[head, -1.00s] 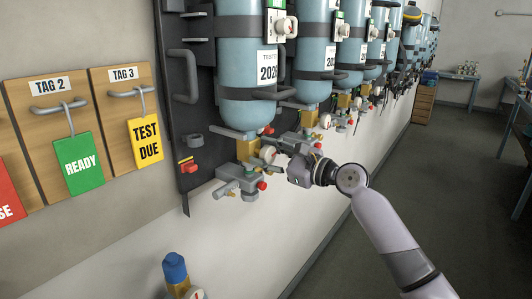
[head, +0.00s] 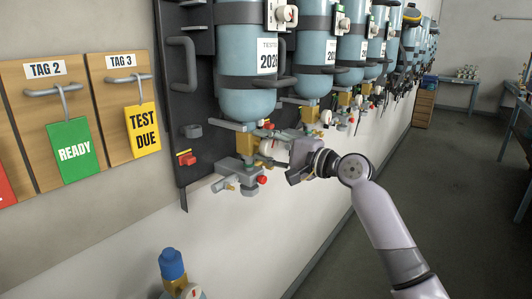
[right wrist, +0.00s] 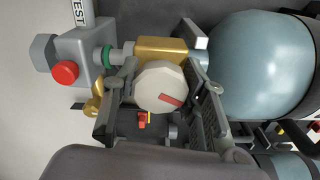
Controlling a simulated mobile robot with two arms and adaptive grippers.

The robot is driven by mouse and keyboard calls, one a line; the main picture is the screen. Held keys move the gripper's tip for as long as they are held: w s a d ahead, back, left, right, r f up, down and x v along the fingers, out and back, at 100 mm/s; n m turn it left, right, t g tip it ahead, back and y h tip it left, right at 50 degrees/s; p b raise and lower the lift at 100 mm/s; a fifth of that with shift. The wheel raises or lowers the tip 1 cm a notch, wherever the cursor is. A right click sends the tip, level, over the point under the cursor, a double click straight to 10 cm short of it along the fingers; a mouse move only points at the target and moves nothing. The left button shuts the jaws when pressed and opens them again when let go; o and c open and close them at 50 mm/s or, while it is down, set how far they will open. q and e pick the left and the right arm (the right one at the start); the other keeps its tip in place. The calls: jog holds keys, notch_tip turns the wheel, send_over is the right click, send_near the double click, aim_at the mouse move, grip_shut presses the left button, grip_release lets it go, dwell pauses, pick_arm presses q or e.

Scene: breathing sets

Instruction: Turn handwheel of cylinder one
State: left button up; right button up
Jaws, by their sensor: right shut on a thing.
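The nearest blue cylinder (head: 248,102) hangs upright on a dark wall rack, with a brass valve (head: 246,147) below its neck. Its handwheel (head: 266,147) is a small pale knob on the valve's right side, partly covered by my gripper. In the right wrist view the handwheel (right wrist: 158,84) is a whitish many-sided disc with a slanted red mark. My right gripper (head: 277,151) has its fingers on either side of the handwheel and is shut on it. The right wrist view shows the fingers (right wrist: 160,98) flanking the disc. My left gripper is not in view.
A grey fitting with a red button (head: 262,180) sits just below the handwheel. More cylinders (head: 309,84) line the wall to the right. Tag boards (head: 105,66) hang at left. A blue-capped valve (head: 172,264) stands low in front. Open floor lies at right.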

jog(key=n+b, duration=0.1)
jog(key=n, duration=0.1)
jog(key=n+b, duration=0.2)
jog(key=n, duration=0.1)
jog(key=shift+f+n, duration=0.25)
jog(key=shift+n, duration=0.05)
jog(key=n+b, duration=0.2)
jog(key=n, duration=0.2)
jog(key=shift+n+b, duration=0.3)
jog(key=n+b, duration=0.2)
jog(key=n, duration=0.2)
jog(key=shift+f+n, duration=0.1)
jog(key=shift+n, duration=0.2)
jog(key=n+b, duration=0.2)
jog(key=n, duration=0.3)
jog(key=n+b, duration=0.1)
jog(key=n, duration=0.4)
jog(key=n+b, duration=0.1)
jog(key=n, duration=1)
jog(key=shift+b, duration=0.4)
jog(key=n, duration=0.5)
jog(key=shift+r, duration=0.25)
